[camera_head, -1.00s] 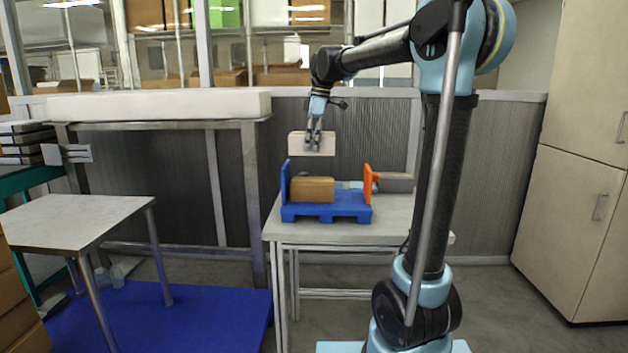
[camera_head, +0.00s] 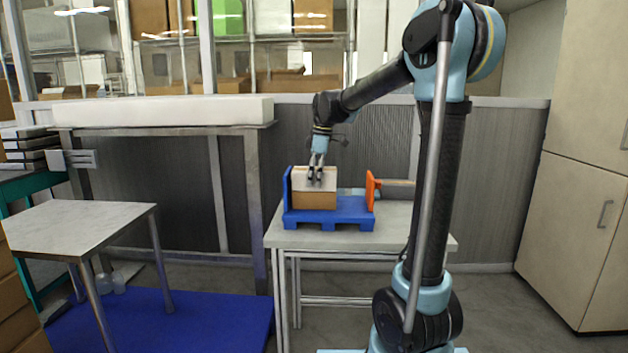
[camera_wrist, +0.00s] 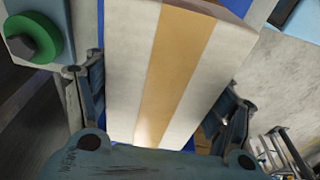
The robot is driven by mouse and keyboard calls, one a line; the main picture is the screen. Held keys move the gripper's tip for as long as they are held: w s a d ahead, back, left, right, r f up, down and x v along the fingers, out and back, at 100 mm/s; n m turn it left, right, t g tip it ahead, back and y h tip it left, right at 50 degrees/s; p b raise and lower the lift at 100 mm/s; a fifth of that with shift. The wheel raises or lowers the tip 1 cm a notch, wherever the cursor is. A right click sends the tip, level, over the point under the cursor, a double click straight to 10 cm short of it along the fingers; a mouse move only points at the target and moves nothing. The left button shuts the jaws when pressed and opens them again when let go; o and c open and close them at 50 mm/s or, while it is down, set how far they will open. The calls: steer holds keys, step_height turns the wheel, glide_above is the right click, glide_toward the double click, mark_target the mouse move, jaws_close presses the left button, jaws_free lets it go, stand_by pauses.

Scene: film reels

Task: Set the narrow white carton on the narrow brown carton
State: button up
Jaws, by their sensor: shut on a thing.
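The narrow white carton (camera_head: 300,181) is in my gripper (camera_head: 315,178), which is shut on it from above. In the wrist view the carton (camera_wrist: 125,60) lies between the two fingers and has a tan tape stripe. The narrow brown carton (camera_head: 314,201) sits on a blue pallet-like stand (camera_head: 350,214), near its blue left end panel. The white carton is level and directly above the brown one, roughly lined up with it. No gap shows between them in the head view, but I cannot tell whether the white carton's weight rests on it.
An orange panel (camera_head: 370,190) stands at the stand's right end. The stand is on a grey table (camera_head: 420,236). The stand's right half looks bare. A lower side table (camera_head: 75,225) at the left is empty. A green ring-shaped part (camera_wrist: 33,38) shows in the wrist view.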

steer(key=o, duration=1.3)
steer(key=shift+o, duration=0.2)
steer(key=shift+r, duration=0.1)
steer(key=r, duration=0.4)
steer(key=d+r, duration=0.1)
steer(key=r, duration=0.6)
steer(key=shift+d+r, duration=0.4)
steer(key=s+d+f+m, duration=0.5)
steer(key=s+d+f, duration=0.1)
steer(key=s+f, duration=0.4)
steer(key=s+d+f+m+t+h, duration=0.1)
steer(key=s+d+f+m, duration=0.5)
steer(key=s+f, duration=0.4)
steer(key=s+d+f+m+t, duration=0.1)
steer(key=s+d+f+m, duration=0.5)
steer(key=s+f, duration=0.5)
steer(key=shift+s+d+h, duration=0.4)
steer(key=shift+s+d, duration=0.05)
steer(key=shift+d, duration=0.25)
